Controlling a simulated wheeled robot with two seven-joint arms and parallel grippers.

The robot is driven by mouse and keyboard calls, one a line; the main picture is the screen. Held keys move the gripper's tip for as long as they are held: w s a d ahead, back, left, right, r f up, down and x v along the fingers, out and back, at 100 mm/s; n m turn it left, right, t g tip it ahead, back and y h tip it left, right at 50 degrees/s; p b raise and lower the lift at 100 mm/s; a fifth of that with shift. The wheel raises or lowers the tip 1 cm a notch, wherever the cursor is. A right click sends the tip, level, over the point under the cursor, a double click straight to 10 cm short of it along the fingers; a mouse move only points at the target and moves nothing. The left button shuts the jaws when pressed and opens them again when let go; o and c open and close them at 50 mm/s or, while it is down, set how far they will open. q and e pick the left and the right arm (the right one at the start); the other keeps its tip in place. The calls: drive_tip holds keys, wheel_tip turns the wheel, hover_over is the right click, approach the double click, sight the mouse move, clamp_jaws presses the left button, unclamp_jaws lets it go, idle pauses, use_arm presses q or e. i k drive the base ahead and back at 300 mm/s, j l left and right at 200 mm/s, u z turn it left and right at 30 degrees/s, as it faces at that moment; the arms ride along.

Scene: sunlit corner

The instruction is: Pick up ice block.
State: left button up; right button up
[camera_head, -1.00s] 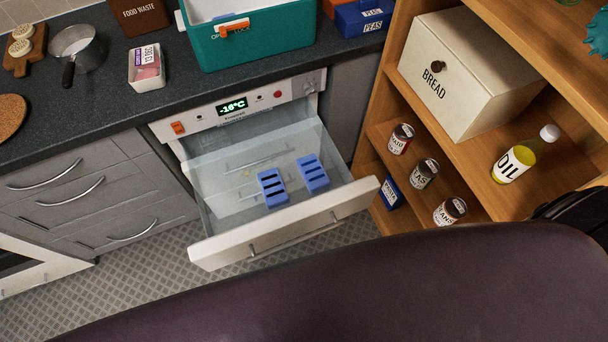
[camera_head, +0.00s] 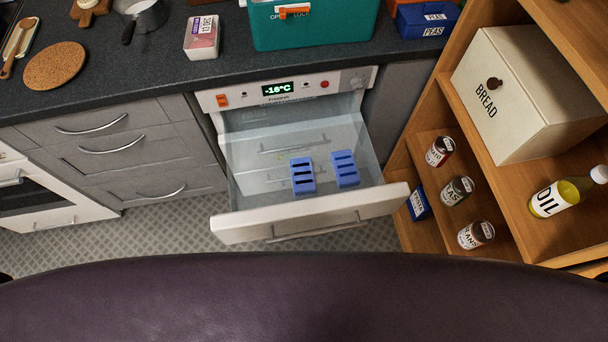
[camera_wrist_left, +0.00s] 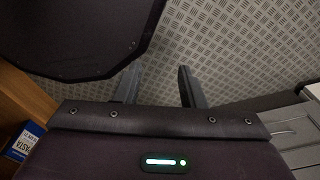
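Two blue ice blocks lie in the open freezer drawer (camera_head: 310,229) in the head view. The left ice block (camera_head: 302,175) and the right ice block (camera_head: 345,168) sit side by side with a small gap, each with dark slots on top. My left gripper (camera_wrist_left: 158,84) shows in the left wrist view, its two fingers apart with only patterned floor between them. It is away from the ice blocks, which do not show in that view. My right gripper is not in view.
The freezer front shows -16°C on its display (camera_head: 278,89). A teal cool box (camera_head: 310,25) stands on the dark counter (camera_head: 130,75) above. A wooden shelf (camera_head: 430,180) with cans, a bread bin (camera_head: 530,95) and an oil bottle (camera_head: 560,197) bounds the right side.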

sight(303, 180)
drive_tip(key=j+z, duration=0.7)
drive_tip(key=j, duration=0.2)
drive_tip(key=k+j+z, duration=0.1)
drive_tip(key=j+z, duration=0.25)
drive_tip(key=k+j+z, duration=0.15)
drive_tip(key=j+z, duration=0.15)
drive_tip(key=j, duration=0.2)
